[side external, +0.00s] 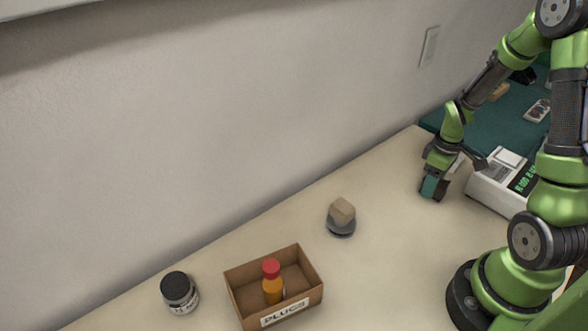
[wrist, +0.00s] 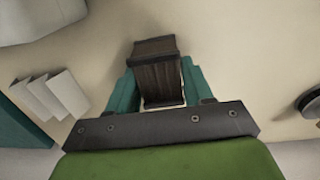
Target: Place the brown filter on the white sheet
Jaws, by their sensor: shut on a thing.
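The brown filter (wrist: 158,75) is a dark brown, grained block in the wrist view. My gripper (wrist: 160,86) is shut on it, with one teal finger on each side. In the side view my gripper (side external: 433,188) is low over the beige table, left of the white device; I cannot make out the filter there. A white folded piece (wrist: 57,95), possibly the white sheet, lies left of my gripper in the wrist view, apart from the filter. I cannot tell for sure whether it is the sheet.
A white device with a green display (side external: 497,183) stands right of my gripper. A beige block (side external: 341,210) sits on a dark round dish (side external: 341,229). A cardboard box (side external: 304,301) holds a red-capped orange bottle (side external: 272,284); a dark-lidded jar (side external: 180,292) stands left. Table between is clear.

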